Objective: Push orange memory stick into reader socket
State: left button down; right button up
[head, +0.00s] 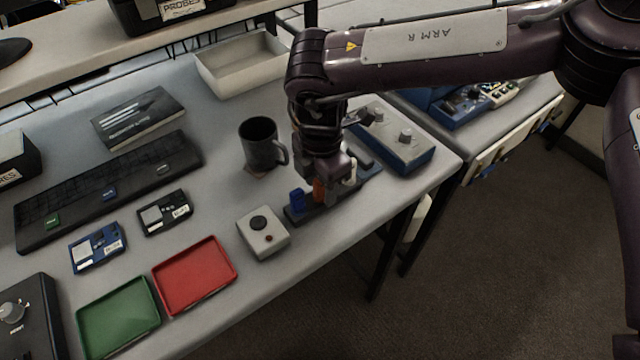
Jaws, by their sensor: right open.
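The orange memory stick (319,190) stands upright in a dark holder (296,217) near the table's right front edge. A blue stick (297,201) stands left of it and a whitish one (351,168) right of it. My right gripper (321,187) points down over the orange stick, its open fingers close to it; I cannot tell if they touch. The gripper hides the stick's top. A long black panel (75,202) on the left carries small green, blue and grey patches; I cannot tell which part is the reader socket. My left gripper is not in view.
A dark mug (259,142) stands left of my right wrist. A white button box (263,233) is left of the holder. Red (195,276) and green (119,316) trays lie at the front. A blue-grey knob box (398,140) stands behind the holder. A cream bin (241,64) is at the back.

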jog(key=shift+c, duration=0.2)
grip_shut()
dwell(0.3)
jog(key=shift+r, duration=0.2)
jog(key=shift+r+p, duration=2.3)
jog(key=shift+r, duration=0.55)
jog(key=s+d+m, duration=0.4)
jog(key=d+m, duration=0.5)
jog(key=m, duration=0.3)
jog(key=s+d+f+m, duration=0.1)
jog(key=s+d+m, duration=0.4)
jog(key=d+m, duration=0.5)
jog(key=m, duration=0.3)
jog(key=shift+s+f, duration=0.2)
jog(key=shift+s, duration=0.05)
jog(key=shift+d, duration=0.1)
